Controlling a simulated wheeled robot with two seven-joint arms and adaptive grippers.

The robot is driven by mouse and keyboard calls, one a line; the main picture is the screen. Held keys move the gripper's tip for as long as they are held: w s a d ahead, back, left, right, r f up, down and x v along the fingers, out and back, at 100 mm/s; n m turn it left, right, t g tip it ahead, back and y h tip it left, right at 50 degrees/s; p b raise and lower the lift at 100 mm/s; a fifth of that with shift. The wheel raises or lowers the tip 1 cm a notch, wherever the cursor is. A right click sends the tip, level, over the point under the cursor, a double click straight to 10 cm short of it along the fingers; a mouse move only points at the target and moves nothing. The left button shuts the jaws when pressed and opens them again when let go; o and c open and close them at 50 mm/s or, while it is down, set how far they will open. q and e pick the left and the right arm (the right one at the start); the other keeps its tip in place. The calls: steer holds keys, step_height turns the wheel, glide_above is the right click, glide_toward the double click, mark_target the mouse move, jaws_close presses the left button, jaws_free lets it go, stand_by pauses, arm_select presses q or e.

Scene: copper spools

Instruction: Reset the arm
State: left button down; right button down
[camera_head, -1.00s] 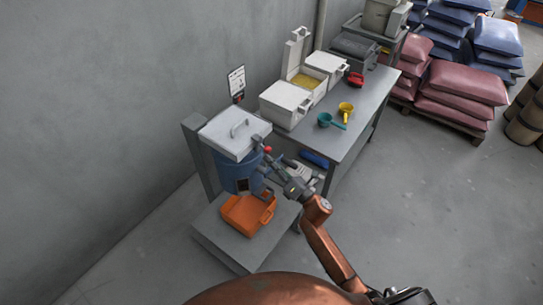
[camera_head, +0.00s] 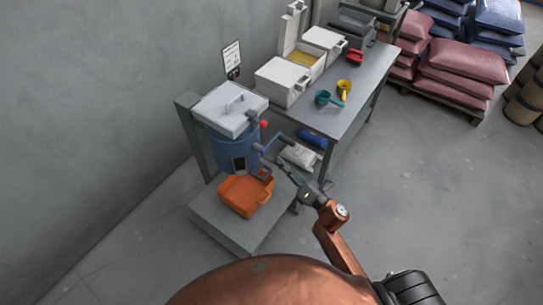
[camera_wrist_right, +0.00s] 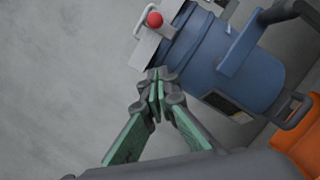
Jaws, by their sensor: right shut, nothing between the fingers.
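My right arm (camera_head: 333,225) comes in from the lower right in the head view. Its gripper (camera_head: 281,162) points up and left, beside the blue drum-shaped machine (camera_head: 232,153) with a pale lid (camera_head: 228,108). In the right wrist view my right gripper (camera_wrist_right: 157,88) has its green-padded fingers together, with nothing between them. The blue machine (camera_wrist_right: 220,55) shows behind and right of the fingertips there. I cannot tell the exact gap to the machine's handle. My left gripper is not in view.
An orange bin (camera_head: 245,193) sits on the grey stand (camera_head: 208,226) below the machine. A grey table (camera_head: 365,95) at the back carries white boxes (camera_head: 281,80) and a teal scoop (camera_head: 325,98). Stacked sacks (camera_head: 465,62) stand further back.

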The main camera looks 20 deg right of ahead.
steer(key=shift+s+d, duration=0.25)
steer(key=shift+s, duration=0.2)
steer(key=s+d+f+m+g+h, duration=0.1)
steer(key=d+f+m+g+h, duration=0.3)
steer(key=f, duration=0.7)
steer(key=s+d+f+m+t+h, duration=0.15)
steer(key=f+m, duration=0.45)
steer(key=f, duration=0.6)
steer(key=s+d+f+m+g+h, duration=0.2)
steer(key=d+f+m, duration=0.25)
steer(key=f, duration=0.65)
steer(key=s+d+f+m+g, duration=0.1)
steer(key=s+f+m+g, duration=0.25)
steer(key=s+f, duration=0.5)
steer(key=s+d+f+m+g+h, duration=0.2)
steer(key=s+f+m+g, duration=0.35)
steer(key=s+f, duration=1.15)
steer(key=s+f+m+g, duration=0.2)
steer(key=s+f+m, duration=0.1)
steer(key=s, duration=0.7)
steer(key=s+a+f+m+g, duration=0.1)
steer(key=s+f+m, duration=0.3)
steer(key=s, duration=0.6)
steer(key=shift+s+a+f+g, duration=0.15)
steer(key=shift+s+f+g, duration=0.2)
steer(key=shift+f, duration=0.1)
steer(key=shift+y, duration=0.25)
